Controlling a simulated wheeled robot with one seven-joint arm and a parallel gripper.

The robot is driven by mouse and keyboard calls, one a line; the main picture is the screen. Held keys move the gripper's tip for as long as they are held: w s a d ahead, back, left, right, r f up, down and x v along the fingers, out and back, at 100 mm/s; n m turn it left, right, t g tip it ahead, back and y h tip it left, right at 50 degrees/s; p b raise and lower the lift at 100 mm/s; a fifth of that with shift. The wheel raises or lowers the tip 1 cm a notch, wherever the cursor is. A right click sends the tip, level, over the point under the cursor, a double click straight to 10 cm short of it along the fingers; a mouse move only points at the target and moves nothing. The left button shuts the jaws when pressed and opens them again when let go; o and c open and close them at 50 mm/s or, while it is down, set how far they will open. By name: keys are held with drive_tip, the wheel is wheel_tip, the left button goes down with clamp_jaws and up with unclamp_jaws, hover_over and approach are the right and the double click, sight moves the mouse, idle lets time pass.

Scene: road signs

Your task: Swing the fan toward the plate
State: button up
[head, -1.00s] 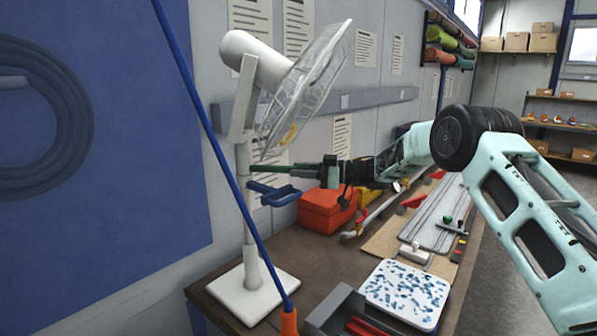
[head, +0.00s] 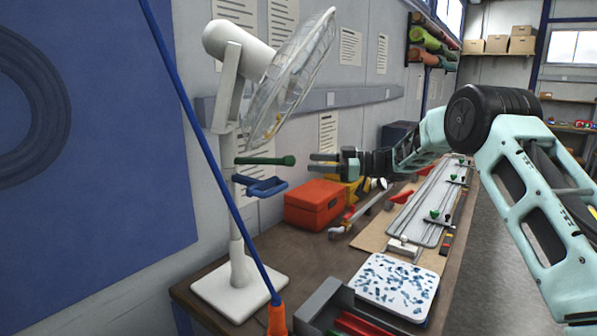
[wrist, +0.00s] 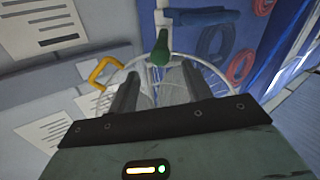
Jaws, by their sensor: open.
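The white fan (head: 237,62) stands on a square base at the near left of the bench, its round wire cage (head: 292,80) facing right. A green handle (head: 265,160) sticks out rightward from its post. The cage shows behind the fingers in the wrist view. The plate (head: 396,287), a white square with blue specks, lies on the bench to the right of the fan base. My gripper (head: 312,162) is open and empty, just right of the handle's rounded end, with a small gap. In the wrist view the handle's green end (wrist: 160,48) is ahead, between the finger lines.
A blue bracket (head: 262,187) is on the post below the handle. A slanting blue pole (head: 205,120) crosses in front of the fan. An orange-red box (head: 314,205) stands behind, and a grey tray (head: 325,310) is in front of the plate.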

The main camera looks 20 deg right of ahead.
drive_tip(key=b+v, duration=0.2)
drive_tip(key=v, duration=0.6)
drive_tip(key=shift+d+b, duration=0.3)
drive_tip(key=shift+d, duration=0.1)
drive_tip(key=shift+s, duration=0.15)
